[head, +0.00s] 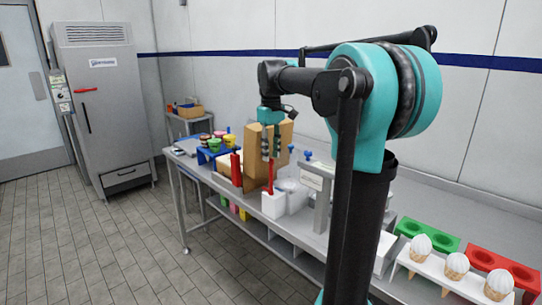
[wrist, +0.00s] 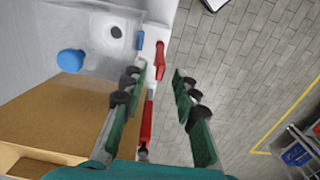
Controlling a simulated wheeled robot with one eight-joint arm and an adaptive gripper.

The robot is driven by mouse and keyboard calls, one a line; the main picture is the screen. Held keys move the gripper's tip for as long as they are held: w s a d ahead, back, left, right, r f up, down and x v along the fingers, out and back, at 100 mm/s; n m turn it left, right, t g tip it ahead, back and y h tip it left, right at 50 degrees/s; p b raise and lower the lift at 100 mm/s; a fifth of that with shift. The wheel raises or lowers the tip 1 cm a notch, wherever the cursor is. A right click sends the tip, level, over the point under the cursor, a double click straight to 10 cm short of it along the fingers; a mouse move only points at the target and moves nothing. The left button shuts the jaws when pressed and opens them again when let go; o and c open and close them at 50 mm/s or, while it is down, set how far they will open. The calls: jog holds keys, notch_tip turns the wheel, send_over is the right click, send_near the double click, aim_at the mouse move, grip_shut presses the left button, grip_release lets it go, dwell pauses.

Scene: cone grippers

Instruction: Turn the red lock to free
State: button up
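In the head view my gripper (head: 270,155) points down over the steel table, just above a red upright part (head: 271,176) on a white block (head: 273,204). In the wrist view my gripper (wrist: 157,75) is open, with green fingers and dark pads apart. A red lever (wrist: 160,60) on a white surface shows between and just beyond the fingertips. A second red piece (wrist: 146,122) lies nearer, beside the left finger. I see no contact with either. I cannot tell which red part is the lock.
A cardboard box (head: 283,131) stands close behind my gripper. A red bottle (head: 236,168) and a blue rack of coloured cups (head: 213,153) stand to its left. White cones in a holder (head: 428,265) are at the front right. The tiled floor (head: 100,240) left of the table is clear.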

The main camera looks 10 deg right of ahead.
notch_tip(320, 180, up, 11)
jog(key=shift+f, duration=0.15)
dwell(0.4)
